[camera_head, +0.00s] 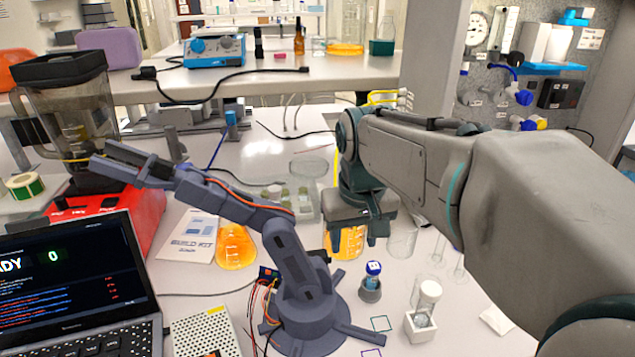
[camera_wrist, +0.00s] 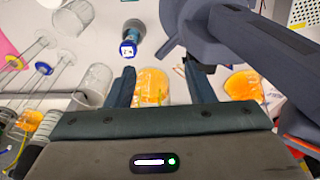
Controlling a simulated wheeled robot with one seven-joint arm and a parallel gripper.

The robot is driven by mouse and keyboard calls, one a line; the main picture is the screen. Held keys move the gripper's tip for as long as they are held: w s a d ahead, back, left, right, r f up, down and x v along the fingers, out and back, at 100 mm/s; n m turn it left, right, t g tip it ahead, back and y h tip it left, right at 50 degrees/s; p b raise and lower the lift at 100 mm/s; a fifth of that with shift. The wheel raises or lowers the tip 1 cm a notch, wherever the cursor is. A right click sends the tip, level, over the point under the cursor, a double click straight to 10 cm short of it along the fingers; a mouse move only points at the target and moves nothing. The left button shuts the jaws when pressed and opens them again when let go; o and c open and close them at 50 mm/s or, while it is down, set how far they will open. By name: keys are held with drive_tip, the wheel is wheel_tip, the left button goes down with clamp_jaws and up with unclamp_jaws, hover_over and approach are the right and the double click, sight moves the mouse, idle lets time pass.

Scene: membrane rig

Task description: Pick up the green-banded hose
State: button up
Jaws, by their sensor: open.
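I cannot make out a green-banded hose for certain in either view. A yellow tube (camera_head: 390,97) shows behind my arm in the head view, but no green band can be told on it. My gripper (camera_head: 353,238) points down over the white bench. In the wrist view its two fingers (camera_wrist: 162,88) stand apart with nothing held between them. An orange-filled glass vessel (camera_wrist: 152,86) shows below and between the fingers; its distance from them cannot be told.
A small dark robot arm (camera_head: 297,265) stands left of my gripper. A second orange flask (camera_head: 236,246), a blue-capped vial (camera_head: 373,268) and a white-capped vial (camera_head: 430,293) stand nearby. A laptop (camera_head: 75,285) and blender (camera_head: 65,100) are left; a valve panel (camera_head: 540,70) is right.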

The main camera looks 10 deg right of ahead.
drive_tip(key=w+r+n+g, duration=0.1)
drive_tip(key=w+r, duration=0.4)
drive_tip(key=w, duration=0.4)
drive_tip(key=w+r+g, duration=0.1)
drive_tip(key=w+r, duration=0.5)
drive_tip(key=w, duration=0.4)
wheel_tip(320, 180, down, 8)
drive_tip(key=shift+f+b, duration=0.25)
drive_tip(key=shift+b, duration=0.2)
drive_tip(key=f, duration=0.2)
drive_tip(key=d+f, duration=0.1)
drive_tip(key=f, duration=0.1)
drive_tip(key=shift+s, duration=0.1)
drive_tip(key=shift+f, duration=0.6)
clamp_jaws()
